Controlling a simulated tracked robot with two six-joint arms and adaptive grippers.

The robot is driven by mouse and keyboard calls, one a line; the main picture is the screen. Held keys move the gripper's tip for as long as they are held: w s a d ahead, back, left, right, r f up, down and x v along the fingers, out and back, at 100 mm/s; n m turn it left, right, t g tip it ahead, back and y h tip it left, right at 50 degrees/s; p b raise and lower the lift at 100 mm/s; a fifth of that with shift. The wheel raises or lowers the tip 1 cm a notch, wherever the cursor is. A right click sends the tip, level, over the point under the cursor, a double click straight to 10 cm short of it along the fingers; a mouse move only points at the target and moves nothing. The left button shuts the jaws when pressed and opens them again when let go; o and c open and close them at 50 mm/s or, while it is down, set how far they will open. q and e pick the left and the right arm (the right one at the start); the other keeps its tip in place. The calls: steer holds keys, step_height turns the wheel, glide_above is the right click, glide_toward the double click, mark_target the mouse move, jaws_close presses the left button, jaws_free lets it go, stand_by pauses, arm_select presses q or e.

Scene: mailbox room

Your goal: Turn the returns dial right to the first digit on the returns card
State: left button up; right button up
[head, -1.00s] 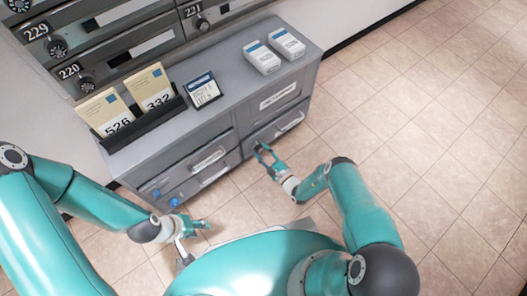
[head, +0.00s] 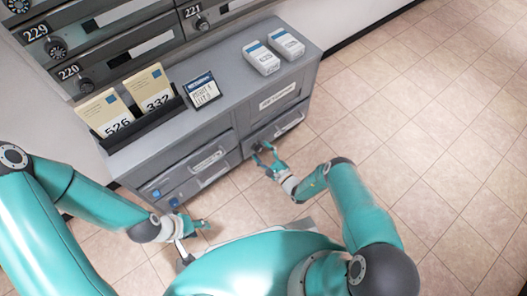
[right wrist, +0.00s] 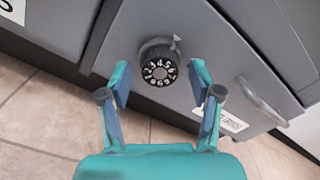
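The returns dial (right wrist: 160,71) is a dark round knob with white digits on the grey cabinet front, with a small pointer mark above it to the right. My right gripper (right wrist: 160,84) is open, its two fingers on either side of and just below the dial, not visibly touching it. In the head view my right gripper (head: 264,153) is at the cabinet's right lower front and largely hides the dial. The returns card (head: 202,90) stands on the cabinet top; its small writing is not surely readable. My left gripper (head: 197,227) hangs low at the left, apparently open and empty.
Yellow cards (head: 146,97) stand in a black holder (head: 143,124) on the cabinet top. Two white boxes (head: 273,51) lie at the back right. Numbered mailboxes (head: 111,50) are behind. In the right wrist view a handle (right wrist: 262,103) is right of the dial. The floor at right is clear.

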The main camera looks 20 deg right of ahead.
step_height(320, 180, up, 10)
steer(key=shift+f, duration=0.1)
stand_by(0.7)
